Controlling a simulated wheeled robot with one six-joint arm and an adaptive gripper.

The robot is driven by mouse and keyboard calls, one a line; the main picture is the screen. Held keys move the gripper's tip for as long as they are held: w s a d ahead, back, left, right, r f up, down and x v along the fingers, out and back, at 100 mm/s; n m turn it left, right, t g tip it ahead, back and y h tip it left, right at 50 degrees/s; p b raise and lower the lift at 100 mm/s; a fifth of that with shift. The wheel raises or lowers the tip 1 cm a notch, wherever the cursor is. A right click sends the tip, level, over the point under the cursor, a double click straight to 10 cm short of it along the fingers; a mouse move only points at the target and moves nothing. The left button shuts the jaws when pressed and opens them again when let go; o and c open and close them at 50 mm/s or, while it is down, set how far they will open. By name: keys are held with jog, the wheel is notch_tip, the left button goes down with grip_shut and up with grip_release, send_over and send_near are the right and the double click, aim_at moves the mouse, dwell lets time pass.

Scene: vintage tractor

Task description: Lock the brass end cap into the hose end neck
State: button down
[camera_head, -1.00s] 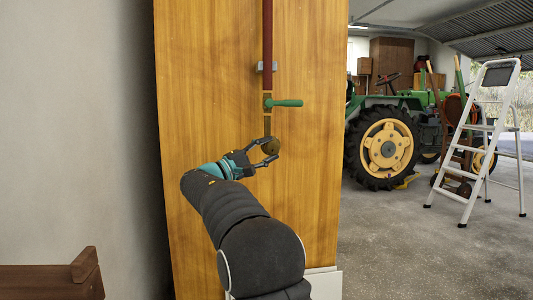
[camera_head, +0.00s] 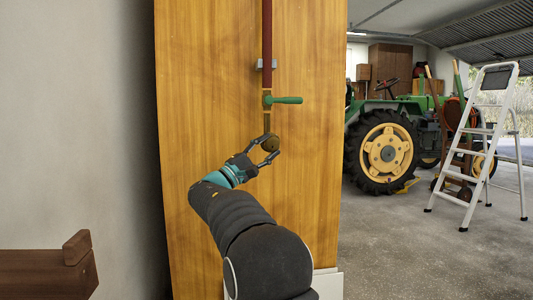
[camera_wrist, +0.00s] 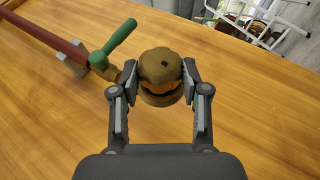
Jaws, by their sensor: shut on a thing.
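The brass end cap (camera_wrist: 160,72) is held between the two fingers of my gripper (camera_wrist: 160,90) in the wrist view. In the head view my gripper (camera_head: 263,150) is shut on the cap (camera_head: 270,142), just below the hose end neck (camera_head: 267,117). The neck hangs down from a green-handled valve (camera_head: 285,100) on a dark red hose (camera_head: 267,45). In the wrist view the neck (camera_wrist: 128,74) is left of the cap and partly hidden behind it and the left finger. I cannot tell whether cap and neck touch.
The hose runs down a tall wooden panel (camera_head: 210,80), held by a grey bracket (camera_head: 267,64). A brown wooden bench (camera_head: 45,272) is at lower left. A tractor (camera_head: 385,150) and a white stepladder (camera_head: 475,145) stand at right. The floor between is mostly clear.

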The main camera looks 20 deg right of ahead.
dwell(0.3)
jog(key=shift+d+f+n+h+b, duration=0.1)
jog(key=shift+n+h+b, duration=0.2)
jog(key=shift+b, duration=0.1)
jog(key=shift+t+b, duration=0.3)
jog(key=shift+t, duration=0.2)
jog(key=shift+c, duration=2.4)
grip_release()
jog(key=v, duration=1.2)
jog(key=shift+w+n, duration=0.15)
jog(key=shift+n, duration=0.15)
